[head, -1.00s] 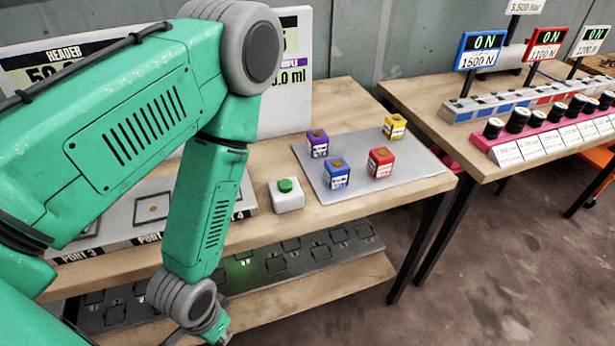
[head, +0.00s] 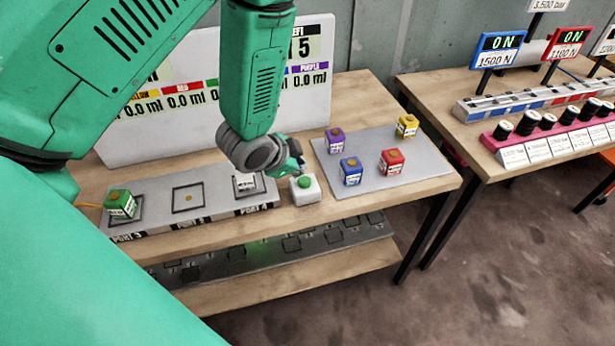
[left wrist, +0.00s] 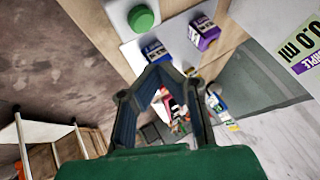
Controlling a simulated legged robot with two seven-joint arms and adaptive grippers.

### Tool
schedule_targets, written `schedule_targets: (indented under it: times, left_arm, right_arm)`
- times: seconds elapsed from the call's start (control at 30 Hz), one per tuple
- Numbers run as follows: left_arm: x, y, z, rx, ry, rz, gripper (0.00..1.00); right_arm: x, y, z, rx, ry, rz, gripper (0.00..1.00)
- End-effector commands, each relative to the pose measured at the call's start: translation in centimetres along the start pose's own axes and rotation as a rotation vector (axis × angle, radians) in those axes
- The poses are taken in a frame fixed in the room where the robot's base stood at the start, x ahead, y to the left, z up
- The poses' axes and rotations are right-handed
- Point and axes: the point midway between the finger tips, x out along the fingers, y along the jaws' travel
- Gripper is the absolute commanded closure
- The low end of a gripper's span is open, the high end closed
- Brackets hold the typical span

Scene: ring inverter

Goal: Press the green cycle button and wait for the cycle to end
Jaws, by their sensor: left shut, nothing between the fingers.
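The green cycle button (head: 305,181) is a round cap on a small white box (head: 306,193) at the table's front, between the port panel and the grey mat. My left gripper (head: 297,164) is shut and empty, just behind and left of the button in the head view. I cannot tell from that view whether it touches the button. In the left wrist view, the shut fingers (left wrist: 160,72) show in the middle and the green button (left wrist: 141,18) lies beyond them at upper left, apart in the picture. My right gripper is not in view.
Purple (head: 335,140), blue (head: 350,171), red (head: 392,161) and yellow (head: 407,126) blocks stand on the grey mat (head: 432,172). A green block (head: 120,204) sits at the left of the port panel (head: 215,203). A white display board (head: 160,135) stands behind.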

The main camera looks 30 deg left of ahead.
Motion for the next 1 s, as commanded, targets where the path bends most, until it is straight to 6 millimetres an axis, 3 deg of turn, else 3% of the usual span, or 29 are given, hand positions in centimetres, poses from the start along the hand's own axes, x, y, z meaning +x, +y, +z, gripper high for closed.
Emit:
schedule_targets:
  times: [0.1,0.27,0.7,1.0]
  left_arm:
    - [-0.2,-2.1,-2.0,0.07,0.049,-0.033,1.0]
    - [-0.3,-3.4,-3.0,0.11,0.077,-0.051,1.0]
    - [-0.3,-3.0,-3.4,0.118,0.075,-0.053,1.0]
    - [1.8,-2.1,-1.9,0.115,0.076,-0.052,1.0]
  right_arm:
    - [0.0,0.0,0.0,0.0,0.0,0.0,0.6]
    - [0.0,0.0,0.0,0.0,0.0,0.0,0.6]
    - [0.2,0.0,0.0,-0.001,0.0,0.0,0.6]
    - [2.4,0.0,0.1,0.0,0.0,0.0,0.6]
